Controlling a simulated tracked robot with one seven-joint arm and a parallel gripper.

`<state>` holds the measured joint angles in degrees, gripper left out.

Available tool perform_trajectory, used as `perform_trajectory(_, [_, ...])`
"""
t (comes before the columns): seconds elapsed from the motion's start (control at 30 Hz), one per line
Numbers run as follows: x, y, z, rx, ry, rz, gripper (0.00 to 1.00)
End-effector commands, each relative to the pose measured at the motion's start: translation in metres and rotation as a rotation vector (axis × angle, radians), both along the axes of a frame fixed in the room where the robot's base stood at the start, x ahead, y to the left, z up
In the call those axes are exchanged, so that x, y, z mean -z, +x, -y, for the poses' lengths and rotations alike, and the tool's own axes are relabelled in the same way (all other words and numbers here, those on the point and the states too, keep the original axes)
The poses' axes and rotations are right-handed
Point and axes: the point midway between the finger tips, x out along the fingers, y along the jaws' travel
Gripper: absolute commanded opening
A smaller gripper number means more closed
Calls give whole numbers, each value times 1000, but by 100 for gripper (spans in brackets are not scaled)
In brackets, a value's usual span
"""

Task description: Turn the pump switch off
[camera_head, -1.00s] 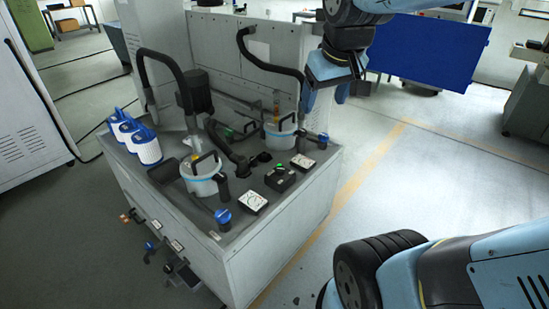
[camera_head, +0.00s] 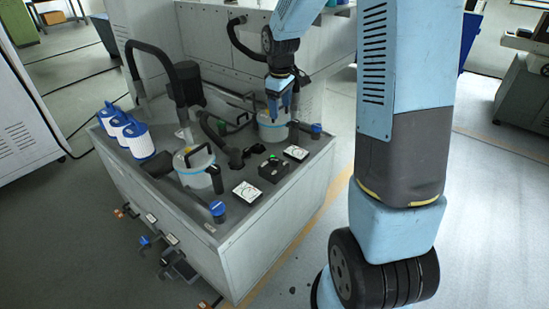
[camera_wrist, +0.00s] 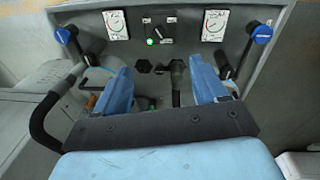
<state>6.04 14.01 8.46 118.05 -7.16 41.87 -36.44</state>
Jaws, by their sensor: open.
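The pump switch (camera_head: 272,169) is a black box with a knob and a lit green lamp, on the top of the grey filter unit between two white gauges. In the wrist view the switch box (camera_wrist: 159,31) is at the top centre, its green lamp (camera_wrist: 150,42) lit at lower left. My gripper (camera_head: 281,112) hangs above the unit, behind the switch in the head view, by the rear white canister. In the wrist view its two blue fingers (camera_wrist: 157,92) are wide apart with nothing between them. The fingers are apart from the switch.
White dial gauges (camera_head: 248,191) and (camera_head: 296,153) flank the switch. Blue-handled valves (camera_head: 218,209) stand near the unit's edge. Lidded canisters (camera_head: 201,177), black hoses and several blue-white filters (camera_head: 138,139) crowd the left. The floor to the right is clear.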

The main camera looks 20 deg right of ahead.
Motion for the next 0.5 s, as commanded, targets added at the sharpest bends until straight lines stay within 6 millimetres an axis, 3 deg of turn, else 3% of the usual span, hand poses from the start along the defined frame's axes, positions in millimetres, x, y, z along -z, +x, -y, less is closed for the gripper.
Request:
perform_trajectory(0.1, [39, 23, -1, -67, 5, -42, 72])
perform_trajectory(0.3, [94, 49, -2, -167, 18, -91, 72])
perform_trajectory(0.5, [124, 61, -3, -223, 28, -115, 72])
